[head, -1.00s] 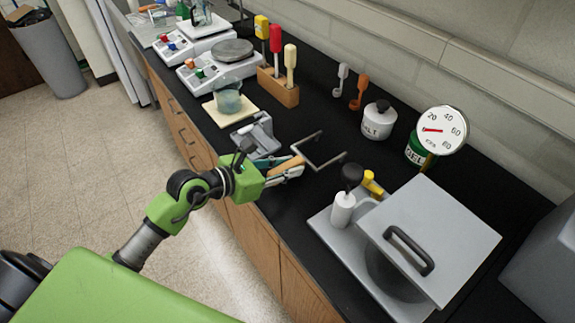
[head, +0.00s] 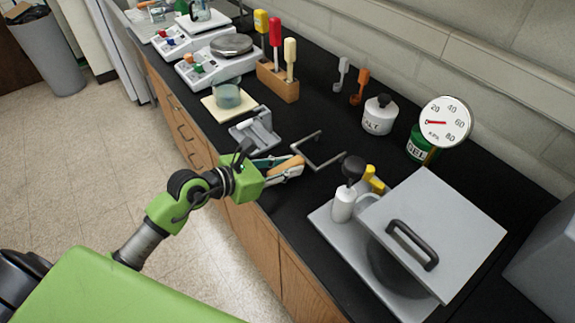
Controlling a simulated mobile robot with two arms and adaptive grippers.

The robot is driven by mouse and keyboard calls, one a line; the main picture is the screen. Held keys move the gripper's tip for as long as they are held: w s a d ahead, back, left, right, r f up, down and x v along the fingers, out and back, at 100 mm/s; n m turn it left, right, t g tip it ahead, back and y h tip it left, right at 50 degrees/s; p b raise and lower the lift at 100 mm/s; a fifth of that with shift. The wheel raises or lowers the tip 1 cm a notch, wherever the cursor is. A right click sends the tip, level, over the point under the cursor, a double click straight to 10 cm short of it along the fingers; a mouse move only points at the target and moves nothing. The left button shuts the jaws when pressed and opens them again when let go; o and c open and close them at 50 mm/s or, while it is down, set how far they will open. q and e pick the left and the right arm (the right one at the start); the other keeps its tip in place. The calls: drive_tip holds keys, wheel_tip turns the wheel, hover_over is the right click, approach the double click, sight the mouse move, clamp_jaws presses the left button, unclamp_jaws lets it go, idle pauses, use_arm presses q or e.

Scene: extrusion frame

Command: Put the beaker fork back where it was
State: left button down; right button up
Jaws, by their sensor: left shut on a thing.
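The beaker fork (head: 320,163) is a thin grey U-shaped metal fork with a tan handle (head: 287,167). My left gripper (head: 290,168) is shut on the handle, at the front edge of the black bench. The prongs point away to the right, over the bench; I cannot tell whether they touch it. A grey metal stand (head: 257,135) is on the bench just beyond the gripper, up and left of the fork. I cannot tell whether it is the fork's own place. My right gripper is not in view.
A beaker (head: 228,96) stands on a cream pad (head: 214,113) beyond the stand. A wooden rack (head: 280,86) holds coloured-handled tools. A white jar (head: 379,115) and a dial gauge (head: 446,121) are at the back. A grey tray (head: 331,229) with a lid lies at right.

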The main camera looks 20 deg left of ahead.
use_arm(q)
drive_tip(key=shift+f, duration=0.2)
drive_tip(key=c, duration=1.7)
unclamp_jaws()
drive_tip(key=v, duration=1)
drive_tip(key=shift+s+a+f, duration=0.1)
drive_tip(key=shift+s+f, duration=0.05)
drive_tip(key=shift+v, duration=0.9)
